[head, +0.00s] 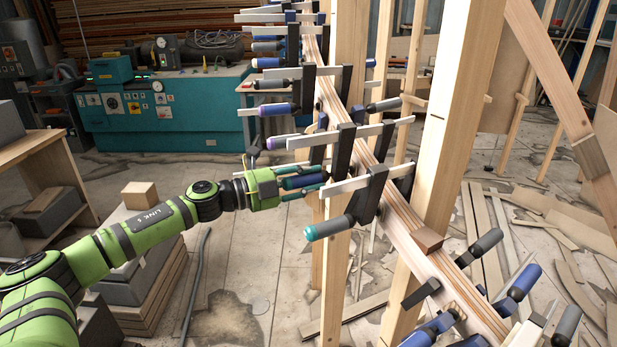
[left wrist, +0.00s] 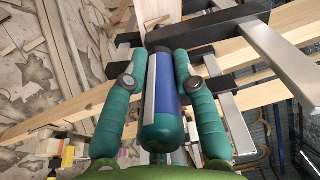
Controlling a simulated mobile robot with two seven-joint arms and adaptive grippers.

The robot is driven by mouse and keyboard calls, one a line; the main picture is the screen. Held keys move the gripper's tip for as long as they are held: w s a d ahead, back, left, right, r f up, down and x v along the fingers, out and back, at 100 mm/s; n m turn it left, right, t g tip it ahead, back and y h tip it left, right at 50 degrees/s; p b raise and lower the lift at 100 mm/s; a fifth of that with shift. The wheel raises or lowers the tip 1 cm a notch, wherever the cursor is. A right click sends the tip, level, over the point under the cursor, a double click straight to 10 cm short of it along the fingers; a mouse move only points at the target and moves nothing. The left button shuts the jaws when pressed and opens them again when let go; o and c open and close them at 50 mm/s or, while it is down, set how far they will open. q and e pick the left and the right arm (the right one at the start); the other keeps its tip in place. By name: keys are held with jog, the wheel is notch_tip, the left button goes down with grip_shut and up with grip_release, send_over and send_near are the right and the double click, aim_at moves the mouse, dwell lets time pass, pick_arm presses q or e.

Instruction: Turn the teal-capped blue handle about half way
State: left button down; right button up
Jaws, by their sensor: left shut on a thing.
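A blue clamp handle with a teal cap (left wrist: 162,108) lies lengthwise between my fingers in the left wrist view, with a dark collar at its far end. In the head view this blue handle (head: 301,182) is partly covered by my fingers. My left gripper (head: 312,182) reaches in from the left and is shut on it, one teal finger along each side. It also shows in the left wrist view (left wrist: 160,62). The handle belongs to a bar clamp on the curved laminated wooden stringer (head: 398,218). My right gripper is not in view.
A grey handle with a teal cap (head: 330,228) sits just below and right of my gripper. A purple-capped handle (head: 288,143) sits just above. Several more clamps line the stringer. Wooden posts (head: 455,125) stand behind. The floor at lower centre is mostly free.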

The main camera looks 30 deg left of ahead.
pick_arm(q)
jog(key=shift+w+a+r, duration=0.1)
jog(key=shift+a+r, duration=0.1)
jog(key=shift+r, duration=0.15)
jog(key=c, duration=1)
grip_release()
jog(key=shift+w+f, duration=0.1)
jog(key=shift+f, duration=0.1)
jog(key=shift+d, duration=0.1)
jog(key=shift+f+v, duration=0.25)
jog(key=shift+v, duration=0.95)
jog(key=shift+r+v, duration=0.15)
jog(key=shift+v, duration=2.25)
jog(key=shift+r+v, duration=0.1)
jog(key=shift+v, duration=2.35)
